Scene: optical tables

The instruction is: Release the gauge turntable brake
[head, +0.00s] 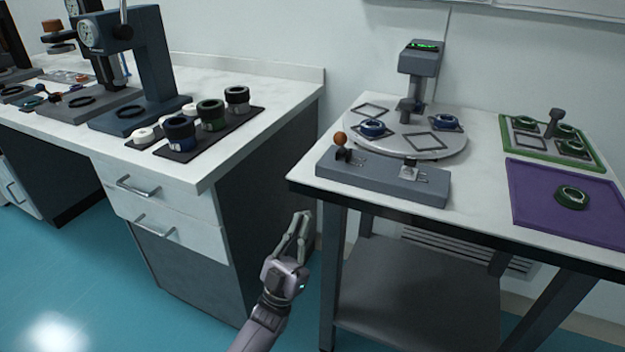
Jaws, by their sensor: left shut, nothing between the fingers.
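The gauge turntable (450,146) is a pale round disc on the right table, with square outlines and two blue ring parts (372,128) on it. A dark gauge head with a green display (420,62) stands behind it. In front lies a grey control block (370,180). On its left is a lever with an orange-brown ball knob (340,138); on its right is a small pale switch (409,168). Which of them is the brake is not labelled. My left gripper (300,214) is shut and empty, in the gap between the tables, left of and below the block. My right gripper is not in view.
A green-rimmed tray (508,135) with rings and a purple mat (535,205) with one green ring (571,197) are at the right. The left bench (255,140) carries a dark tray of cylindrical parts and presses. The table's front edge lies between my gripper and the block.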

